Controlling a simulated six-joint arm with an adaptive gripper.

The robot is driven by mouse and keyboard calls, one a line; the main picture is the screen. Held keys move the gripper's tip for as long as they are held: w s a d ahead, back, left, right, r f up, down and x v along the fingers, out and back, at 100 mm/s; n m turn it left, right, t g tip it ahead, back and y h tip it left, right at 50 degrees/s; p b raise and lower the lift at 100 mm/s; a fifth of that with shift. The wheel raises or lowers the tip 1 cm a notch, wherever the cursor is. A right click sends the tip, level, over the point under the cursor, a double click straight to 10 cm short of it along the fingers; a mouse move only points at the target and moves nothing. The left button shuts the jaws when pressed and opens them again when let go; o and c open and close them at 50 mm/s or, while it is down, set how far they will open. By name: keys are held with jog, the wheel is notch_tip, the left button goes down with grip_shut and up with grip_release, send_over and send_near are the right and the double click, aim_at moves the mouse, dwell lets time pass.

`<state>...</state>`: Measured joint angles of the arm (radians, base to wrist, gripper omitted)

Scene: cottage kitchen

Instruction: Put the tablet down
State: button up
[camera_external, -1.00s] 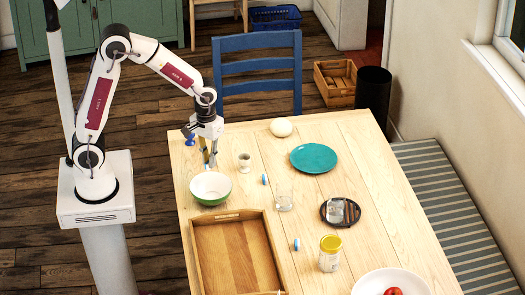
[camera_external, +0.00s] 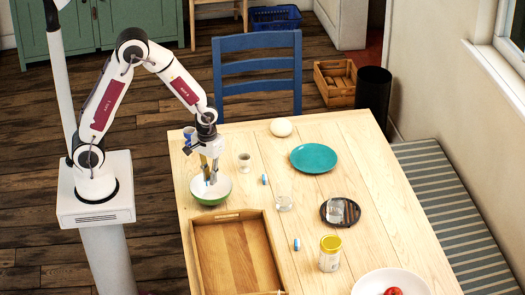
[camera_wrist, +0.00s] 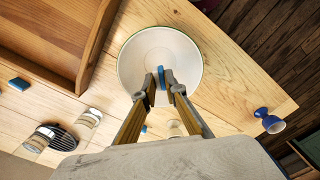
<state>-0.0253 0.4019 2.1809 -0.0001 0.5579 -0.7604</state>
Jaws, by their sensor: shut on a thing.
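My gripper (camera_external: 211,179) points down over the green bowl (camera_external: 222,196), which is white inside, at the left side of the table. The fingertips (camera_wrist: 162,88) are shut on a small blue tablet (camera_wrist: 161,76). In the wrist view the tablet shows against the inside of the bowl (camera_wrist: 135,62). I cannot tell whether the tablet touches the bowl. Two other blue-and-white tablets lie on the table, one near the middle (camera_external: 264,179) and one nearer the front (camera_external: 297,244).
A wooden tray (camera_external: 236,214) lies just in front of the bowl.

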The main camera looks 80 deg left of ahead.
jog(key=shift+f, duration=1.2)
jog(key=o, duration=0.9)
jog(key=shift+r, duration=0.1)
jog(key=shift+r, duration=3.4)
